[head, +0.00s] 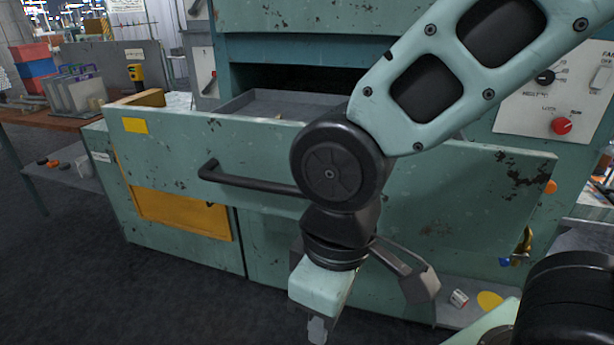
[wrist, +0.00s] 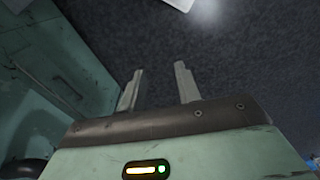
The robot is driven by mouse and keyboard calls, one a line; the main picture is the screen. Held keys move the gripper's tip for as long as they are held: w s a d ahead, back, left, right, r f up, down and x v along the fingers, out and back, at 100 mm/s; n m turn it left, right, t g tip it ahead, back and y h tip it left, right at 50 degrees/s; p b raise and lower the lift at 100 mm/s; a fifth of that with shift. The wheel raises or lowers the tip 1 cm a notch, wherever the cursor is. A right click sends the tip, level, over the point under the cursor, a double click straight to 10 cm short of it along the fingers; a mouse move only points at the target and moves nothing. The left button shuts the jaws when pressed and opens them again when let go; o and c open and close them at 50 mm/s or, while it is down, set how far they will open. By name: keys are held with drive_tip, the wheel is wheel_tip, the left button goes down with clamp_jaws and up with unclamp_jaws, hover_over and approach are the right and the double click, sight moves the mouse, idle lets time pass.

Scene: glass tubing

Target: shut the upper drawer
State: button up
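The upper drawer (head: 250,150) is a wide, scuffed green front with a black bar handle (head: 250,181). It stands pulled out from the green cabinet, and its grey inside (head: 290,104) shows behind the front. My arm crosses in front and hides the handle's right part. My gripper (head: 318,325) hangs below the handle, in front of the cabinet's lower part, and points down. In the wrist view my gripper (wrist: 159,82) has its two fingers apart with nothing between them, over the dark floor. A green panel (wrist: 40,70) shows at the left there.
A yellow panel (head: 180,212) is on the cabinet's lower left. A bench (head: 40,118) with bins and racks stands at the left. A control panel with a red knob (head: 561,126) is at the right. Small items lie on a low shelf (head: 450,315) at lower right. The floor (head: 90,270) in front is clear.

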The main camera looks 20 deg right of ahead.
drive_tip(key=w+r+n+p, duration=0.1)
drive_tip(key=w+r+n, duration=0.1)
drive_tip(key=w+r+n+p, duration=0.2)
drive_tip(key=r+n, duration=0.1)
drive_tip(key=w+r+n+h+p, duration=0.1)
drive_tip(key=w+r+n, duration=0.1)
drive_tip(key=n, duration=0.1)
drive_tip(key=shift+a+r+t, duration=0.25)
drive_tip(key=shift+a+t, duration=0.1)
drive_tip(key=shift+t, duration=0.05)
clamp_jaws()
drive_tip(key=n+t+h+p, duration=0.25)
drive_tip(key=n+p, duration=0.25)
drive_tip(key=n, duration=0.7)
approach(290, 173)
drive_tip(key=s+a+r, duration=0.1)
drive_tip(key=s, duration=0.1)
drive_tip(key=x, duration=0.9)
drive_tip(key=shift+f, duration=0.3)
drive_tip(key=shift+w+d, duration=0.1)
drive_tip(key=shift+d, duration=0.05)
